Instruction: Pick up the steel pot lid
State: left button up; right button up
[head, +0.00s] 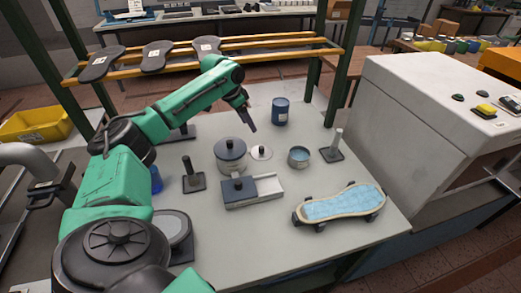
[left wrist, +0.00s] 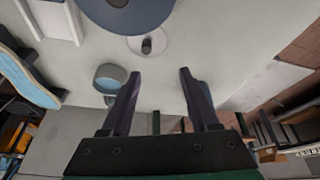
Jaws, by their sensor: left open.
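The steel pot lid, a pale round disc (head: 266,156) with a dark knob, appears to lie flat on the grey table, knob up. It also shows in the left wrist view (left wrist: 160,42), ahead of the fingers. A round grey pot (head: 231,163) with a dark blue-grey top and dark knob stands just left of it; its dark top fills the upper edge of the wrist view (left wrist: 122,14). My left gripper (head: 250,127) is open and empty, pointing down, above and slightly behind the lid. Its fingers (left wrist: 159,74) show apart, with nothing between them. My right gripper is not in view.
A blue can (head: 281,111) stands behind right of the lid. A small tin (head: 299,158) with blue contents is right of it, near a post stand (head: 333,150). A sliding-top box (head: 265,188) is in front. A blue-topped board (head: 342,204) sits front right.

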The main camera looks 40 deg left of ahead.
aim_at(262, 147)
pick_arm(q)
jog(key=d+f+p, duration=0.1)
jog(key=d+f, duration=0.2)
jog(key=f, duration=0.1)
jog(key=shift+w+d+f+p, duration=0.1)
jog(key=shift+w+d+p, duration=0.1)
jog(key=shift+d+p, duration=0.2)
jog(key=f, duration=0.1)
jog(key=w+f+p, duration=0.1)
jog(key=f, duration=0.1)
jog(key=shift+w+a+f, duration=0.25)
jog(key=shift+a, duration=0.05)
jog(key=x, duration=0.2)
jog(key=shift+f, duration=0.3)
jog(key=shift+d, duration=0.25)
jog(key=shift+c, duration=0.6)
jog(key=shift+a+f, duration=0.1)
jog(key=shift+a, duration=0.05)
grip_shut()
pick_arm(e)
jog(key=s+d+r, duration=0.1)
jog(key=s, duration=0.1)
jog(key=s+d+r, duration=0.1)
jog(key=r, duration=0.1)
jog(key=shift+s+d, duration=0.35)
